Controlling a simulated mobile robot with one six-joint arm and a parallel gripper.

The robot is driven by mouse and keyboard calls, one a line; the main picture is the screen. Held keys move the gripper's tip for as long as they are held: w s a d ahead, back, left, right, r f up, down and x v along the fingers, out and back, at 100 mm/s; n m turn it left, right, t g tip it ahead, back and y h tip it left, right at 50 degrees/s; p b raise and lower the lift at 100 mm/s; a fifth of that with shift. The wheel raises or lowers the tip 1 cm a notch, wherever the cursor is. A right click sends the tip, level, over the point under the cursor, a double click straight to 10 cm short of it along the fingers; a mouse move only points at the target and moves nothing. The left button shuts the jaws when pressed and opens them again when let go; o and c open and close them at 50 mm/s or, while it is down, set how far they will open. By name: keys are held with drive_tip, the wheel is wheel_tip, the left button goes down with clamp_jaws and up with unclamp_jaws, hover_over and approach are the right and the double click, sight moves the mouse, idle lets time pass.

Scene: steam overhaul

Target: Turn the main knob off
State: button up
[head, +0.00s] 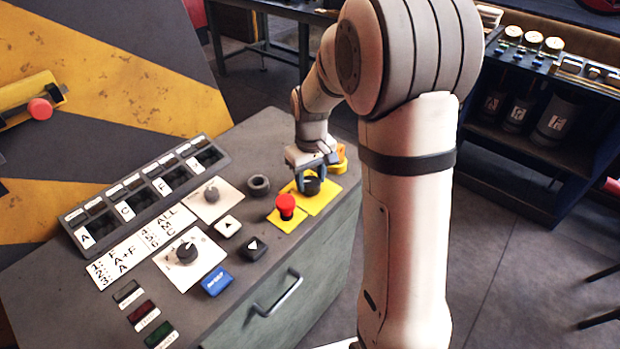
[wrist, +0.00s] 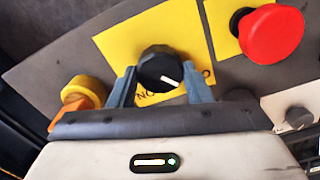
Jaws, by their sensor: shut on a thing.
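The main knob is a black round knob (head: 311,188) on a yellow plate (head: 325,201) at the far right corner of the grey console. In the wrist view, the knob (wrist: 157,66) has a white mark pointing to the lower right. A label below it on the yellow plate (wrist: 125,42) is partly hidden by the knob and fingers. My gripper (head: 311,179) reaches down over the knob. In the wrist view, my gripper's two grey-blue fingers (wrist: 158,80) sit on either side of the knob, shut on it.
A red mushroom button (head: 286,205) stands close by on its own yellow plate. A black round fitting (head: 258,185) and a yellow-orange part (wrist: 84,93) are also near. Two white-plated dials (head: 186,252), arrow buttons and a blue button (head: 217,281) occupy the console's middle.

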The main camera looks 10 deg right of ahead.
sight(311, 181)
drive_tip(key=shift+n, duration=0.6)
drive_tip(key=o, duration=1)
wheel_tip(311, 181, up, 8)
drive_tip(key=shift+f, duration=0.25)
drive_tip(key=shift+r, duration=0.15)
drive_tip(key=shift+s, duration=0.1)
